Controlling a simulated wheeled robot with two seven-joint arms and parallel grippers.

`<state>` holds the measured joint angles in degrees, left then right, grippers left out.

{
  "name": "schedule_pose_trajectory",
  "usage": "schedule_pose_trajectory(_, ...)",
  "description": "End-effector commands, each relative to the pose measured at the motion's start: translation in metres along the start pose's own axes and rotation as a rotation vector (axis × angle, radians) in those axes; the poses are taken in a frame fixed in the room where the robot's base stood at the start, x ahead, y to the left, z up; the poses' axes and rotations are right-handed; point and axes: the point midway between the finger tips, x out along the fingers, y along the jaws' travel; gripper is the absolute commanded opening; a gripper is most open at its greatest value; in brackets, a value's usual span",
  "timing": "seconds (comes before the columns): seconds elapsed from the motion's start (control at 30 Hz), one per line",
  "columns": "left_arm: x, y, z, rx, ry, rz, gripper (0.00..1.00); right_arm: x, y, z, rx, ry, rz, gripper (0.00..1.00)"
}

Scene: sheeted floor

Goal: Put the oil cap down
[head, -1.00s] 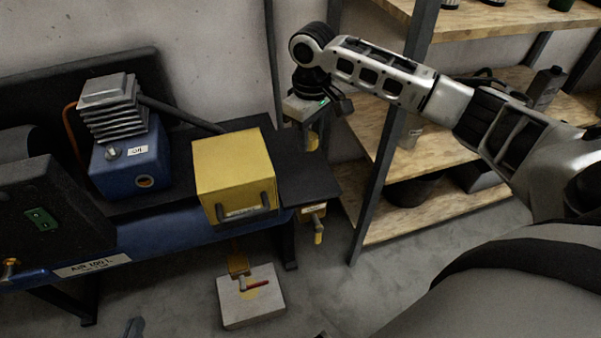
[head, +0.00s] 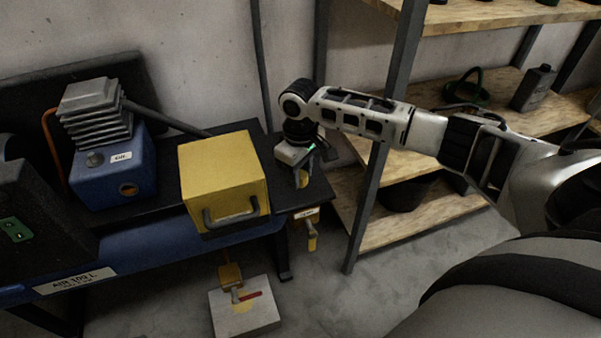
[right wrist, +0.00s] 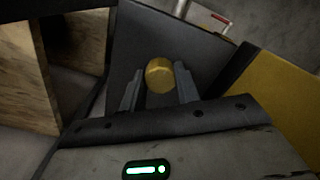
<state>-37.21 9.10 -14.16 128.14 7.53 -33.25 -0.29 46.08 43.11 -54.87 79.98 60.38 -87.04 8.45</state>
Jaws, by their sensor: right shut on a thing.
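The oil cap (right wrist: 159,75) is a round, brass-coloured piece between the two fingers of my right gripper (right wrist: 158,88) in the right wrist view. The gripper is shut on it. In the head view my right gripper (head: 302,176) points down over the right end of the black bench top (head: 316,192), to the right of the yellow box. The cap shows there as a small yellowish spot (head: 303,179) low at the fingers. I cannot tell whether it touches the bench top. My left gripper is not in view.
The yellow box (head: 222,172) with a grey handle stands close left of my right gripper. A blue compressor unit (head: 112,178) with a filler hole is further left. A wooden shelf rack (head: 425,215) stands to the right. The bench top around the cap looks clear.

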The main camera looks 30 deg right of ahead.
Motion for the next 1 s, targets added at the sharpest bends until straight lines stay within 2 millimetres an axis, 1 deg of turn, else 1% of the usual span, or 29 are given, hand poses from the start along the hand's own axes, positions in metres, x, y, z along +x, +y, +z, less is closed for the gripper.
schedule_pose_trajectory(0.2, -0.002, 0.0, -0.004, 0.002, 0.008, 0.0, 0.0, 0.002, 0.0, 0.0, 0.001, 0.0, 0.0, 0.01)
schedule_pose_trajectory(0.23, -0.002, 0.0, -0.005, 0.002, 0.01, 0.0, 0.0, 0.002, 0.0, 0.0, 0.001, 0.001, 0.0, 0.4)
schedule_pose_trajectory(0.27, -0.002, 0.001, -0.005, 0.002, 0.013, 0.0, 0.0, 0.002, 0.0, 0.0, 0.001, 0.001, 0.0, 0.48)
schedule_pose_trajectory(0.3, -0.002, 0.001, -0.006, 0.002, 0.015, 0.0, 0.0, 0.002, 0.0, 0.0, 0.001, 0.001, 0.0, 0.53)
schedule_pose_trajectory(0.47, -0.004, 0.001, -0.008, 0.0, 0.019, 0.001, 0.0, 0.002, 0.0, 0.0, 0.001, 0.001, 0.0, 0.53)
schedule_pose_trajectory(0.63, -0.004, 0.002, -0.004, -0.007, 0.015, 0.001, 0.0, -0.001, 0.0, -0.001, 0.0, 0.002, 0.001, 0.53)
schedule_pose_trajectory(0.77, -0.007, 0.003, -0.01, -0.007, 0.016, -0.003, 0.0, -0.021, 0.0, -0.001, 0.001, 0.003, 0.0, 0.53)
schedule_pose_trajectory(1.0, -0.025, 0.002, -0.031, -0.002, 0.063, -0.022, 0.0, -0.073, 0.0, -0.001, 0.001, 0.004, 0.0, 0.53)
